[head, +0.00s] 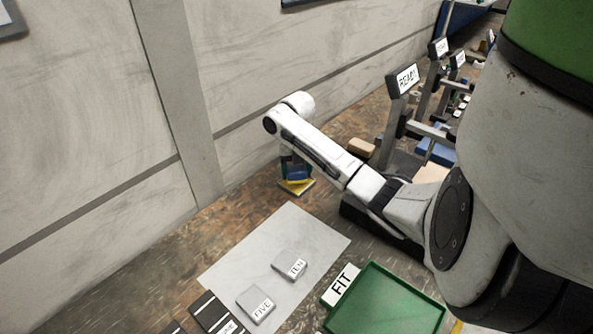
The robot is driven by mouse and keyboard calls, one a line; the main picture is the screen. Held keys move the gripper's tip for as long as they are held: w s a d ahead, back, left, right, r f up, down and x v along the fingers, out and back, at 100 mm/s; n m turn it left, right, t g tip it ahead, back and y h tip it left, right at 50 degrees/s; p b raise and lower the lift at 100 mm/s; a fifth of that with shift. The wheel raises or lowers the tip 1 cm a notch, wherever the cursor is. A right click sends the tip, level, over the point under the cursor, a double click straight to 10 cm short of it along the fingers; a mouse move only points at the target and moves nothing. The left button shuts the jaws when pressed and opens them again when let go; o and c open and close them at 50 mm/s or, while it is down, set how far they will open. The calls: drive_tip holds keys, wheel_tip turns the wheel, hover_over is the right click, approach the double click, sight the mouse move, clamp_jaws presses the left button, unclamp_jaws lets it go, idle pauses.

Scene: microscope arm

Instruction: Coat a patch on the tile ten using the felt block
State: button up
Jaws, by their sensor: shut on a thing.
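My gripper (296,174) is shut on a small blue block (299,171), which looks like the felt block. It points down near the wall, beyond the far edge of the grey sheet. A flat yellow piece (297,187) is right under the block; I cannot tell whether they touch. The tile ten (286,262) is a flat grey square labelled TEN, lying on the pale grey sheet (237,270). My gripper is well beyond the tile, apart from it. No coloured patch shows on the tile's top. The fingertips are small and partly hidden.
A similar tile labelled FIVE (255,303) lies nearer on the sheet. A green tray (390,306) with a FIT label (342,284) is at the lower right. Dark striped pieces (213,314) lie at the bottom. Microscope-like stands, one labelled READY (403,79), stand to the right of my gripper.

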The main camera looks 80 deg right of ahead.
sight(297, 168)
drive_tip(key=shift+r+p, duration=2.2)
drive_tip(key=shift+r, duration=0.7)
drive_tip(key=shift+f, duration=0.1)
